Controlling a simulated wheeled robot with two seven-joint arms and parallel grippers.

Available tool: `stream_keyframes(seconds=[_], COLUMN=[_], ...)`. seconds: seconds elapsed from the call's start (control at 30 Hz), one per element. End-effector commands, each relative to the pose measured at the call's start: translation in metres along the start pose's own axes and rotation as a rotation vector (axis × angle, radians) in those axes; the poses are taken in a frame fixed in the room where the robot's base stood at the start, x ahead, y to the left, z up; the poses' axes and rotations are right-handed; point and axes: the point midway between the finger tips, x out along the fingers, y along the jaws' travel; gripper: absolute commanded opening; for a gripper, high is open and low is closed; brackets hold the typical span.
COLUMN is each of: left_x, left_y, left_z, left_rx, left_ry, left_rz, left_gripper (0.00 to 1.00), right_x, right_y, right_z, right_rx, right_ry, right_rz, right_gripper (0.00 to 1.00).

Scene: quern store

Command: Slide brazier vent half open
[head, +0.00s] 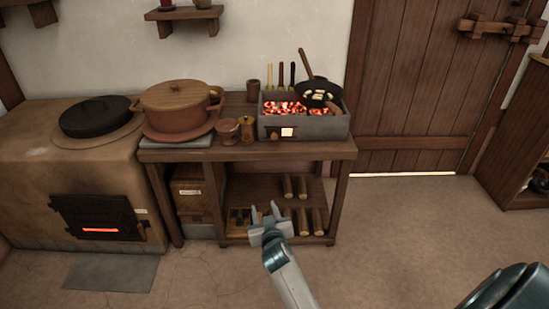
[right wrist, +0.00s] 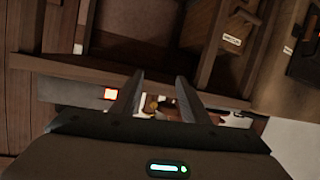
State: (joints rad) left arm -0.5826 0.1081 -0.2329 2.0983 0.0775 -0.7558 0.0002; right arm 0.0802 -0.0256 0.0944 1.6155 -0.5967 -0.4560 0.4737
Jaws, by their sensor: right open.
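The grey brazier (head: 325,127) stands on the wooden table with glowing coals (head: 285,107) inside. On its front face a small bright vent opening (head: 288,132) glows, with a dark reddish-brown piece beside it on the left. How far the vent is open I cannot tell. The glowing opening also shows in the right wrist view (right wrist: 109,94), left of the fingers. My right gripper (head: 264,211) is open and empty. In the head view it appears below the tabletop, in front of the lower shelf, apart from the brazier. My left gripper is not in view.
A dark pan (head: 318,93) sits over the brazier's right part. A lidded clay pot (head: 175,107) and small cups (head: 228,130) stand left of it. The table's front edge (head: 215,154) lies between gripper and brazier. Logs (head: 303,222) lie on the lower shelf.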

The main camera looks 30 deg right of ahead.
Motion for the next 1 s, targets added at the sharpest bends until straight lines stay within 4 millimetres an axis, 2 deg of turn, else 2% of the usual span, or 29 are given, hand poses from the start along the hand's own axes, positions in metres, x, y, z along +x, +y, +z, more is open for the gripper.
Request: stream_keyframes(seconds=[0.03,0.13,0.2,0.3,0.47,0.77,1.0], left_x=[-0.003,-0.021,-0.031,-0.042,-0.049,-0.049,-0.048], left_y=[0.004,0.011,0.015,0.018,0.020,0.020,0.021], left_z=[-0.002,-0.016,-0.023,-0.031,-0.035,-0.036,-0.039], left_rx=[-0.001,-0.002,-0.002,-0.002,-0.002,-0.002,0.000], left_ry=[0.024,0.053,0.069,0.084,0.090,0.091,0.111], left_rz=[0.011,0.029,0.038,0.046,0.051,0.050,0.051], left_gripper=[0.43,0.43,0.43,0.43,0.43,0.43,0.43], right_x=[0.012,0.020,0.022,0.022,0.021,0.021,0.033], right_y=[0.010,0.032,0.044,0.057,0.062,0.062,0.064], right_z=[-0.022,-0.067,-0.091,-0.112,-0.124,-0.124,-0.127], right_rx=[0.028,0.073,0.098,0.120,0.132,0.130,0.129], right_ry=[0.061,0.149,0.194,0.236,0.256,0.254,0.254], right_rz=[0.039,0.106,0.141,0.174,0.189,0.188,0.188], right_gripper=[0.41,0.41,0.41,0.41,0.41,0.41,0.41])
